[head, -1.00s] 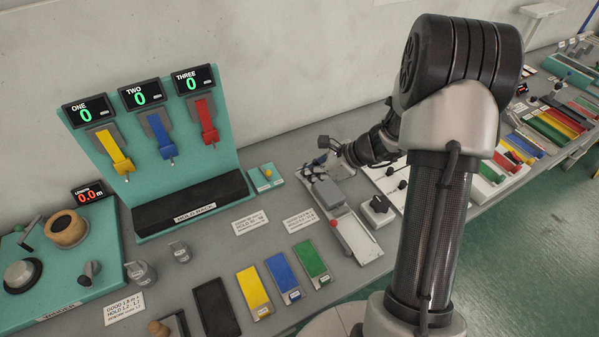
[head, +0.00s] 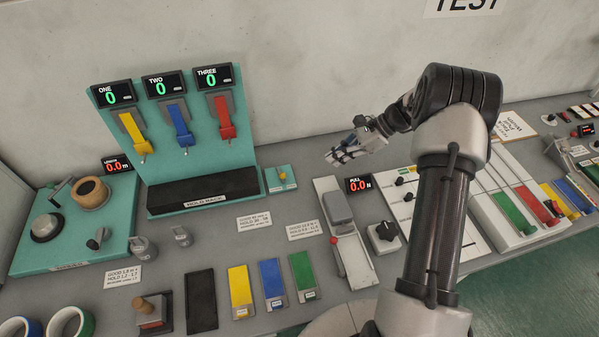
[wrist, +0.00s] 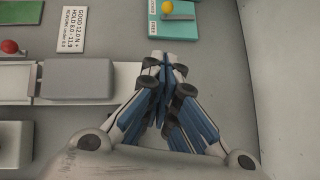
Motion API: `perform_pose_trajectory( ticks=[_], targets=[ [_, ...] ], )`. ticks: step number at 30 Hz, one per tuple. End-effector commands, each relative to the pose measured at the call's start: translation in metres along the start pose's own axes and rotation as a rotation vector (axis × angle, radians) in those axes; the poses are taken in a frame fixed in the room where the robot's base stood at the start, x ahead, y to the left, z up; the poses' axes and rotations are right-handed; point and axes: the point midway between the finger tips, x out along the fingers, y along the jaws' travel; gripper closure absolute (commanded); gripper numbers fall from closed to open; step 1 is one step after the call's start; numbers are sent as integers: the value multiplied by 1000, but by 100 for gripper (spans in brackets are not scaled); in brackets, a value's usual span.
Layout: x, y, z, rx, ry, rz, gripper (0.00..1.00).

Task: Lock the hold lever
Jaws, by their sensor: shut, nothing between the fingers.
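The hold lever (head: 282,176) is a small teal plate with a yellow knob, right of the black hold rack (head: 205,190). Its yellow knob (wrist: 168,7) and part of its plate show at the top edge of the wrist view. My gripper (head: 334,156) is shut and empty, in the air to the right of the lever. In the wrist view its blue-sided fingers (wrist: 168,62) meet just below the lever plate in the picture, with the knob apart from the tips.
A pull tester (head: 352,262) with a grey block and red knob stands below my gripper in the picture. Its display (head: 358,185) reads 0.0. Yellow, blue and red strips hang on the teal rack (head: 172,100). Open grey bench (head: 310,180) lies between lever and tester.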

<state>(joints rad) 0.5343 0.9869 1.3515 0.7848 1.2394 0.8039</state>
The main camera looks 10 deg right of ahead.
Motion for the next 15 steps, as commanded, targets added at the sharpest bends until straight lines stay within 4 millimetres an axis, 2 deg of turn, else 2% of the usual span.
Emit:
perform_pose_trajectory(
  ticks=[4, 7, 15],
  targets=[
    [5, 0, 0, 0, -1, 0, 100],
    [16, 0, 0, 1, -1, 1, 100],
    [72, 1, -1, 0, -1, 4, 100]
  ],
)
